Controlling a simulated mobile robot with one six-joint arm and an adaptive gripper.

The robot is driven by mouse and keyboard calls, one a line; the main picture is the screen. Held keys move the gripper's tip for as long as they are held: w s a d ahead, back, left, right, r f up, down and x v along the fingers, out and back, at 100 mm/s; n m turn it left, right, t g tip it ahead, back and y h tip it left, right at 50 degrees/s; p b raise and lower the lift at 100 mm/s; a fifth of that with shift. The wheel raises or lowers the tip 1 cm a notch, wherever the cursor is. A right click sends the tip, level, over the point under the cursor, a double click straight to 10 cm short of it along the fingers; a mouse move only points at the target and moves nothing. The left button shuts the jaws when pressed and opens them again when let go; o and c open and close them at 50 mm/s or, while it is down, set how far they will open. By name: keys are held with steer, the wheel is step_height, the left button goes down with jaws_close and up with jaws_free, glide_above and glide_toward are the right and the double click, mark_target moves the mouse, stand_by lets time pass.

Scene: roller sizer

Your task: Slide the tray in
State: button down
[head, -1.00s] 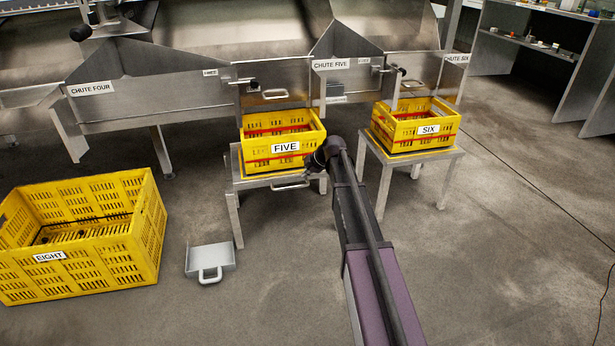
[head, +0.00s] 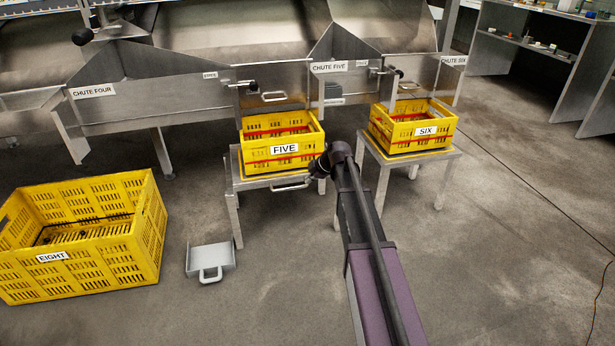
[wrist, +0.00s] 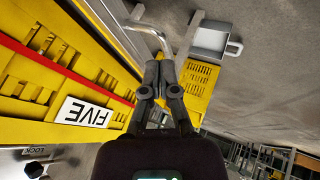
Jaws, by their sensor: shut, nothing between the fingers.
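A flat metal tray with a bar handle (head: 290,186) sits at the front of the stand under yellow crate FIVE (head: 262,161). The handle sticks out below the crate's front; how far the tray is out, I cannot tell. In the wrist view the bright bar handle (wrist: 152,32) runs just beyond my fingertips, and crate FIVE (wrist: 60,75) fills the left side. My gripper (wrist: 160,66) is shut and empty, its fingers close to the handle; whether they touch it I cannot tell. In the head view my gripper (head: 318,167) is at the crate's right front corner, partly hidden by my arm.
Crate SIX (head: 412,128) stands on its own stand (head: 440,172) to the right. Crate EIGHT (head: 85,262) and a small grey handled pan (head: 210,258) are on the floor at left. Chute five (head: 330,67) is behind.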

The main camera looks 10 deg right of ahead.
steer(key=p+v, duration=0.5)
steer(key=v, duration=0.3)
steer(key=shift+p, duration=0.4)
steer(key=shift+s+r, duration=0.1)
steer(key=s+a+r+m+g+h+p, duration=0.25)
steer(key=s+m+p, duration=0.3)
steer(key=s, duration=0.35)
steer(key=s+a+r+m+g+h+p, duration=0.1)
steer(key=s+a+r+m+p, duration=0.4)
steer(key=s, duration=0.5)
steer(key=s+a+r+m+g+h+p, duration=0.1)
steer(key=s+a+r+m+g+p, duration=0.15)
steer(key=s+m, duration=0.5)
step_height(320, 180, up, 37)
steer(key=s+n+p, duration=0.1)
steer(key=p, duration=3.6)
steer(key=shift+s+d+p, duration=0.2)
steer(key=shift+d+p, duration=0.15)
steer(key=shift+d, duration=0.05)
